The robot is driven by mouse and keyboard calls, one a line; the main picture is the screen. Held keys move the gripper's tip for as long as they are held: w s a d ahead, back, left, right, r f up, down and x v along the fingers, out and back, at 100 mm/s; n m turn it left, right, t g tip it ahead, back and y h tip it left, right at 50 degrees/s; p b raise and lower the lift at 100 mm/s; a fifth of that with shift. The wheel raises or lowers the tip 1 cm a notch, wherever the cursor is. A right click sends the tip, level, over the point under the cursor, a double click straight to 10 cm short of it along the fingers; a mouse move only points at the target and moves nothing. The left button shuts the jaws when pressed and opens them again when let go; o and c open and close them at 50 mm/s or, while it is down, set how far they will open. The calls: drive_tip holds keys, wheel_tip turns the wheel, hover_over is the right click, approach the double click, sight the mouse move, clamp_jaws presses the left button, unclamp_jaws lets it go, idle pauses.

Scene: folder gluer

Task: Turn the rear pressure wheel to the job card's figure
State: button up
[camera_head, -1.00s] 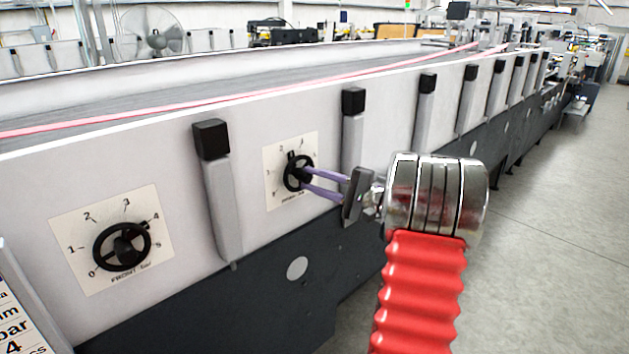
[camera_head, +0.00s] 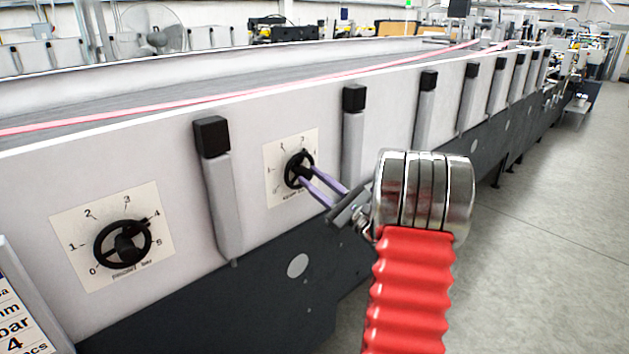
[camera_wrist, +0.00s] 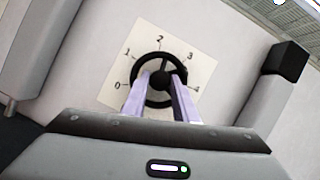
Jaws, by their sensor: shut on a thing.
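The rear pressure wheel (camera_head: 299,170) is a small black spoked handwheel on a white numbered plate. My gripper (camera_head: 306,172) reaches it from the right, its two lilac fingers shut on the wheel's middle. In the wrist view the wheel (camera_wrist: 162,57) shows between and above the fingers (camera_wrist: 162,78), with figures 0 to 4 around it. A spoke points up near 2; the exact setting is hard to read, and the fingers hide the wheel's lower part. A job card (camera_head: 20,318) at the lower left is cut off; "bar" and a 4 below it can be read.
The front wheel (camera_head: 122,245), on its own numbered plate, stands nearer at the left, its mark near 4. Grey posts with black caps (camera_head: 211,137) line the machine's side, one on each side of the rear plate. The floor (camera_head: 545,250) at the right is clear.

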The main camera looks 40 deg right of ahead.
drive_tip(key=m+h, duration=0.1)
drive_tip(key=m, duration=0.2)
drive_tip(key=m+h, duration=0.2)
drive_tip(key=m, duration=0.1)
drive_tip(key=m+h, duration=0.1)
drive_tip(key=m, duration=0.2)
drive_tip(key=shift+a+f+h, duration=0.2)
drive_tip(key=shift+f+h, duration=0.1)
drive_tip(key=o, duration=1.1)
drive_tip(key=shift+r, duration=0.2)
drive_tip(key=shift+c, duration=0.2)
drive_tip(key=shift+s, duration=0.15)
drive_tip(key=v, duration=1.3)
drive_tip(key=shift+s+f, duration=0.15)
drive_tip(key=shift+f, duration=0.25)
